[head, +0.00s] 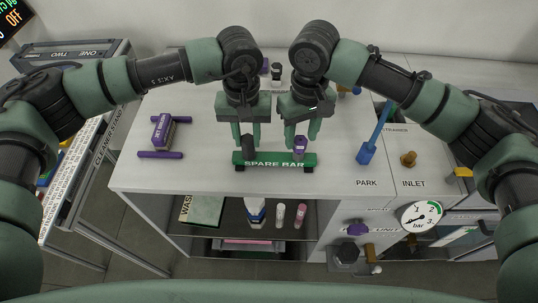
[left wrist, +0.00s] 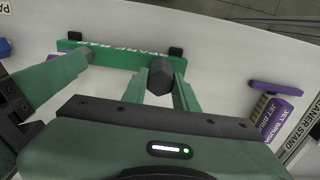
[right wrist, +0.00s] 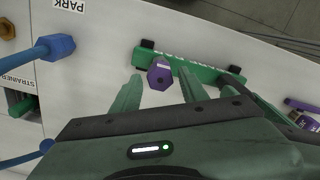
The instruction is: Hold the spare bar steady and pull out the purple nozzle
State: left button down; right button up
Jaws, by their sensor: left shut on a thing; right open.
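The green spare bar (head: 274,163) lies on the white bench top, white lettering along its front. A dark post (left wrist: 160,74) stands at its left end and the purple nozzle (head: 300,146) stands upright at its right end. My left gripper (head: 248,138) is shut on the dark post, one finger on each side. My right gripper (head: 301,139) is open above the bar's right part. In the right wrist view the nozzle (right wrist: 160,73) shows between its two fingertips, with gaps on both sides. The nozzle's foot is hidden from above.
A purple jet brush (head: 163,132) lies at the left on the bench. A blue-handled tool (head: 367,152) stands at right by the PARK label, with a brass inlet fitting (head: 408,159) beyond. A pressure gauge (head: 421,215) is below the bench edge. The bench front is clear.

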jog(key=shift+f, duration=0.85)
grip_shut()
jog(key=shift+r, duration=0.7)
dwell(1.2)
jog(key=shift+r, duration=3.1)
pick_arm(q)
jog(key=c, duration=1)
grip_release()
